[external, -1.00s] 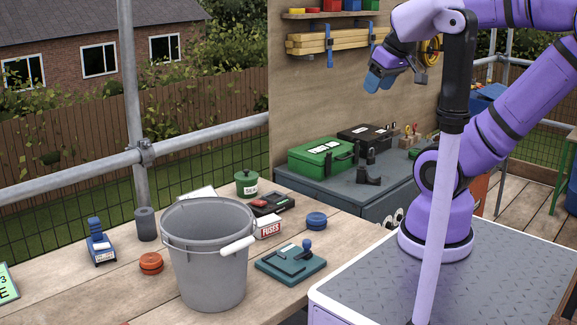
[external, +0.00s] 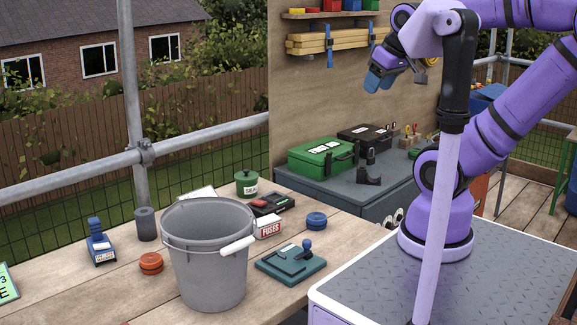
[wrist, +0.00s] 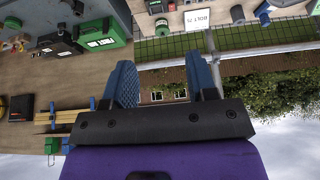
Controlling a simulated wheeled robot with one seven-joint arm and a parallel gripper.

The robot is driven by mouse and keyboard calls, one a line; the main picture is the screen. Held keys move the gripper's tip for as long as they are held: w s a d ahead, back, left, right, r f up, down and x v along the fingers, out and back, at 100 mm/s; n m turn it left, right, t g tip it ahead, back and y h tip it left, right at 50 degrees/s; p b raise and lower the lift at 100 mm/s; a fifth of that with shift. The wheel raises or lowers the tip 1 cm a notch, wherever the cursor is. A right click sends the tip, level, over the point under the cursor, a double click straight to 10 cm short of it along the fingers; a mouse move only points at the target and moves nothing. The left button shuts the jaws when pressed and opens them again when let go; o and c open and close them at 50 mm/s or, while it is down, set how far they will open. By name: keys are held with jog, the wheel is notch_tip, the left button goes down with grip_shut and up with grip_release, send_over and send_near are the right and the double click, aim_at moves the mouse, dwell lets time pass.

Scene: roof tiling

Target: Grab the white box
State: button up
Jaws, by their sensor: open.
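The white box with red "FUSES" lettering (external: 268,227) sits on the wooden bench, just right of the grey bucket, which partly hides its left side. My gripper (external: 377,83) is raised high in the air, up and to the right of the box and well away from it. In the wrist view my gripper's two blue fingers (wrist: 165,82) are apart with nothing between them. I cannot make out the box for certain in the wrist view.
The grey bucket (external: 211,265) with a white handle grip stands in front of the box. A teal plate with a blue knob (external: 291,265), a blue round tin (external: 317,221), a black-and-red case (external: 270,203) and a green pot (external: 246,184) surround it. A green toolbox (external: 322,156) stands behind.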

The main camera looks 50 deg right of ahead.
jog(key=o, duration=0.8)
jog(key=shift+o, duration=0.2)
jog(key=n+g, duration=0.5)
jog(key=n, duration=2.9)
send_over(266, 219)
notch_tip(266, 219, down, 36)
jog(key=shift+w+r, duration=0.1)
jog(key=shift+d+f, duration=0.1)
jog(key=shift+f, duration=4.95)
